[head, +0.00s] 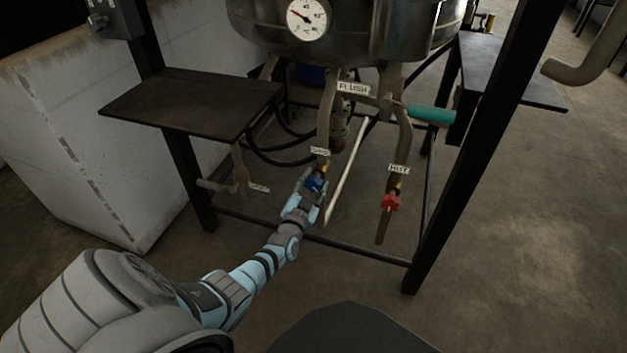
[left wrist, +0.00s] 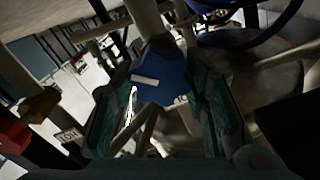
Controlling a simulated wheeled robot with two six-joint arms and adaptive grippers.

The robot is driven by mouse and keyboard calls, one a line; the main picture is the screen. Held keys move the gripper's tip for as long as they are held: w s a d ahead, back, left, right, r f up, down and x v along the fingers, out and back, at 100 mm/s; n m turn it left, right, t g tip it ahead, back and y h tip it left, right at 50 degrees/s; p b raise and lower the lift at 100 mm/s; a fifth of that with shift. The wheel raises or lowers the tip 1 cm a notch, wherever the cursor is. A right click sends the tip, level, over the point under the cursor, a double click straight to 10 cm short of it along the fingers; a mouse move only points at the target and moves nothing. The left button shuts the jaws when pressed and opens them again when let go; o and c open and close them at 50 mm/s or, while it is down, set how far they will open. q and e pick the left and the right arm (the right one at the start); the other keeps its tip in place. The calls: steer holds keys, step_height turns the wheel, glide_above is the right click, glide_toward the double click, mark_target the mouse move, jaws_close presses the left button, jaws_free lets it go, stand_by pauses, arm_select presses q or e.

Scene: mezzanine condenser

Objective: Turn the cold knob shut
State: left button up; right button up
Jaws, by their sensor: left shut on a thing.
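The cold knob (head: 315,184) is blue and sits on a pipe below a small tag (head: 320,151) that is too small to read for certain. In the left wrist view the blue knob (left wrist: 160,76) fills the middle, with a pale bar mark on its face. My left gripper (head: 311,190) is shut on the blue knob, with one teal finger on each side of it; the fingers also show in the left wrist view (left wrist: 162,112). The gripper hides part of the knob in the head view. My right gripper is in neither view.
A red knob (head: 390,203) hangs under a tag (head: 399,169) to the right. A teal-handled lever (head: 431,114) is by the FLUSH tag (head: 353,88). A dark shelf (head: 190,103) is at left. A black frame post (head: 484,150) stands at right.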

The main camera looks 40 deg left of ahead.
arm_select(q)
steer(key=m+p, duration=0.1)
steer(key=m, duration=0.3)
steer(key=shift+d+m, duration=0.1)
steer(key=shift+m, duration=0.2)
steer(key=m+p, duration=0.1)
steer(key=m, duration=0.4)
steer(key=shift+f, duration=0.2)
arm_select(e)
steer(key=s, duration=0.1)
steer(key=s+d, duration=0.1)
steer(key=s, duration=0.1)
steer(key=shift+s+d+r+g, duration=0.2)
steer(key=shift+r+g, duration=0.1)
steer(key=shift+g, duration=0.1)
arm_select(q)
steer(key=shift+m, duration=0.4)
steer(key=o, duration=1.2)
steer(key=shift+c, duration=0.2)
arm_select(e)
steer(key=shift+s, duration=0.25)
arm_select(q)
steer(key=v, duration=1.2)
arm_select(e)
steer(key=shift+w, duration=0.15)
